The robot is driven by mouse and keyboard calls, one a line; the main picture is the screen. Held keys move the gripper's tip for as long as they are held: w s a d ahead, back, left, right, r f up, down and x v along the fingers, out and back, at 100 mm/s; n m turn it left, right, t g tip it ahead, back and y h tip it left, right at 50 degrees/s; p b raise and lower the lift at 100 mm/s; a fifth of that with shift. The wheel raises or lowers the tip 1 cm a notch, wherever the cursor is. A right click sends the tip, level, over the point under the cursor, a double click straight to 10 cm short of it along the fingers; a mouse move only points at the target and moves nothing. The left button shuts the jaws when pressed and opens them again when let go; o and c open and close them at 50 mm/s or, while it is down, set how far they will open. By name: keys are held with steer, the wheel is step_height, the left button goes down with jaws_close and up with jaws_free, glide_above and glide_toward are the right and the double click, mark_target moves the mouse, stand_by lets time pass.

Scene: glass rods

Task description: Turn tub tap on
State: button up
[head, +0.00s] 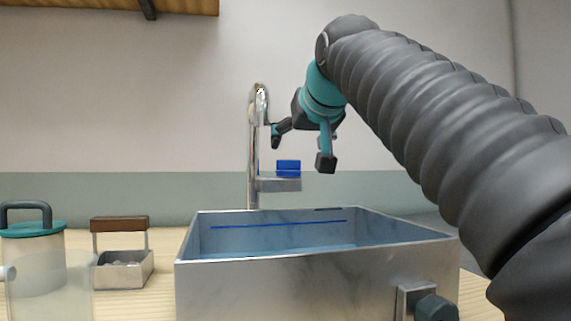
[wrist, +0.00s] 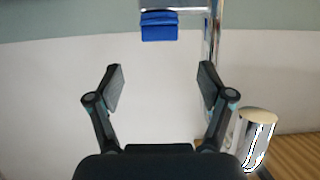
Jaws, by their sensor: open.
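A chrome tap (head: 253,150) rises behind the metal tub (head: 300,285). A blue lever-like part (head: 288,166) sits on a metal arm on its post. It also shows at the top of the wrist view (wrist: 158,26), with the chrome post to its right. A dark green knob (head: 436,308) sits on a plate on the tub's front wall; which part works the tap I cannot tell. My gripper (head: 300,151) is open and empty, above the tub's back part and near the blue part in the picture. In the wrist view its fingers (wrist: 161,86) are wide apart, with only wall between them.
The tub holds bluish water, with a blue line on its inner wall. On the wooden table at left stand a teal-lidded container (head: 32,236), a clear vessel (head: 50,290) and a small metal box (head: 124,270) with a brown handle. A wooden shelf (head: 100,7) hangs at upper left.

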mark_target(288, 166)
steer(key=x, duration=0.9)
steer(key=shift+w+f, duration=0.2)
steer(key=c, duration=1.2)
